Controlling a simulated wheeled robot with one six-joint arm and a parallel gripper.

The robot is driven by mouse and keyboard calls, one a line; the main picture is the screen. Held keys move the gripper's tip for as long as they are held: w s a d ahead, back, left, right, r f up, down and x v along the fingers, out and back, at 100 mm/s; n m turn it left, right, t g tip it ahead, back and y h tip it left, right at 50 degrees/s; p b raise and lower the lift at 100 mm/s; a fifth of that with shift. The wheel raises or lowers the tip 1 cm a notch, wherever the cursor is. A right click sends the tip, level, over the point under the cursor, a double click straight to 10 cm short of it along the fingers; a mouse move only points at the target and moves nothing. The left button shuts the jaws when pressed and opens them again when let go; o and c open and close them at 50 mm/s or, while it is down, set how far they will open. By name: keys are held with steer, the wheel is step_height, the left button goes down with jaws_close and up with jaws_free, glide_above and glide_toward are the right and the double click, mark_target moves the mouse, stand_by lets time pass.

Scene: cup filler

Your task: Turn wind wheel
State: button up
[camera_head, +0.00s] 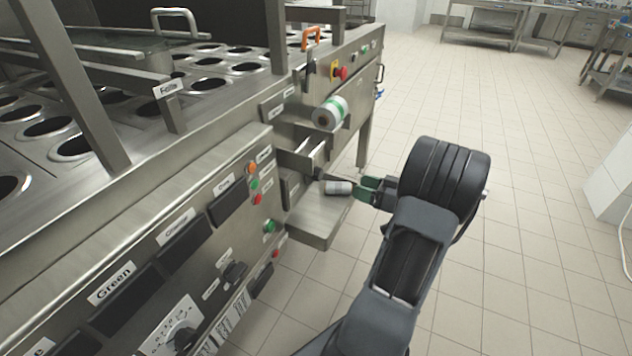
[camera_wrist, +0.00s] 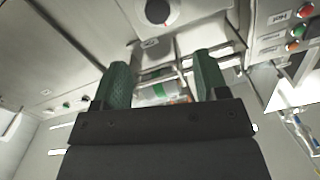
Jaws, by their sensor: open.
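No part in view is clearly labelled as the wind wheel. A short silver cylinder (camera_head: 340,188) lies sideways on the machine's end, above a flat metal ledge. My gripper (camera_head: 364,190) points left at it from the right, its green fingertips close to its near end. In the wrist view, my gripper (camera_wrist: 162,70) has its two green fingers well apart. A pale cylinder-like part (camera_wrist: 156,90) shows in the gap between them, partly hidden by the gripper body. I cannot tell whether the fingers touch it.
A white roll with a green band (camera_head: 331,112) sits above on the machine's end. The metal ledge (camera_head: 315,222) juts out below. Buttons (camera_head: 255,184) and label boxes line the machine's side. Tiled floor (camera_head: 530,180) on the right is open.

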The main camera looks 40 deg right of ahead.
mark_target(321, 174)
steer(key=b+x, duration=0.1)
steer(key=x, duration=1.2)
steer(key=shift+w+b, duration=0.35)
steer(key=shift+b, duration=0.05)
steer(key=shift+c, duration=0.3)
steer(key=c, duration=0.9)
steer(key=shift+o, duration=0.2)
